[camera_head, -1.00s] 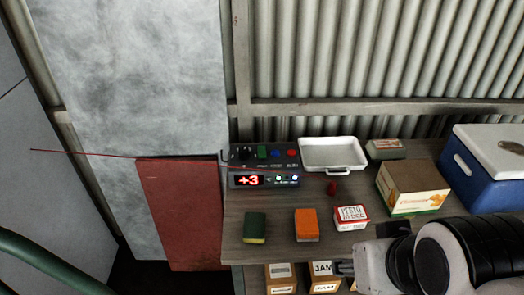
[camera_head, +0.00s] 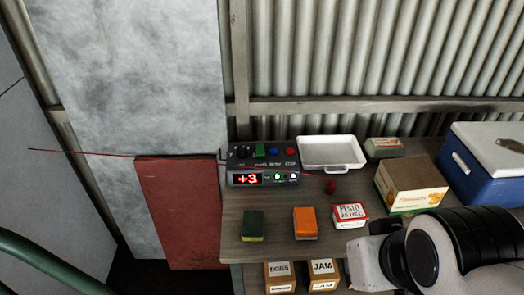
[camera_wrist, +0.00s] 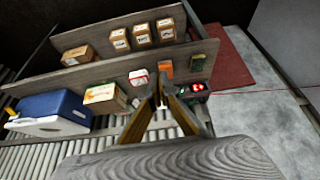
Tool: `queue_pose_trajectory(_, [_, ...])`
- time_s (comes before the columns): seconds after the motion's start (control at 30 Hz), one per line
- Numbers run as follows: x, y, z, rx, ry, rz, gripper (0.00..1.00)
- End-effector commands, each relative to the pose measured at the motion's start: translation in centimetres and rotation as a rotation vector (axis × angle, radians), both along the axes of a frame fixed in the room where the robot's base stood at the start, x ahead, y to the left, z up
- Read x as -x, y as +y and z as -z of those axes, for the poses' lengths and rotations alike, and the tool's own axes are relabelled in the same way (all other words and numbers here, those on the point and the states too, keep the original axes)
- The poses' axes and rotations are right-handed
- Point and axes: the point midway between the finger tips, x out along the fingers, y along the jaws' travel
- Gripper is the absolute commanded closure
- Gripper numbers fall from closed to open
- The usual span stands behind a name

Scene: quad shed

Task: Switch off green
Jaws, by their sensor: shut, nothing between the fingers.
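A dark control box (camera_head: 236,163) stands on the shelf at the back left. Its top has a black knob, a green button (camera_head: 260,150), a blue button and a red button. Its front has a red display (camera_head: 247,179) reading +3 and small lights, one of them green (camera_head: 278,177). In the wrist view the display (camera_wrist: 197,87) glows just right of my gripper (camera_wrist: 159,90); the rest of the box is partly hidden by the fingers. My gripper is shut and empty. In the head view my wrist is at the lower right, away from the box, with the fingertips hidden.
A white tray (camera_head: 331,153) and a small red object (camera_head: 331,187) are right of the box. A green sponge (camera_head: 253,226), an orange block (camera_head: 305,223) and a pesto tin (camera_head: 350,216) line the front. A cardboard box (camera_head: 408,186) and blue cooler (camera_head: 480,185) stand right.

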Motion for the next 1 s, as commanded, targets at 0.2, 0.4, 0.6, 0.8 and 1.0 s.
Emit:
queue_pose_trajectory(0.2, [-0.4, 0.5, 1.6, 0.002, 0.072, -0.023, 1.00])
queue_pose_trajectory(0.4, [-1.1, 1.2, 3.0, 0.002, 0.144, -0.045, 1.00])
queue_pose_trajectory(0.6, [-2.1, 2.1, 4.2, -0.005, 0.199, -0.064, 1.00])
queue_pose_trajectory(0.8, [-3.7, 3.0, 5.4, -0.014, 0.228, -0.080, 1.00])
queue_pose_trajectory(1.0, [-5.7, 4.2, 6.6, -0.026, 0.241, -0.094, 1.00])
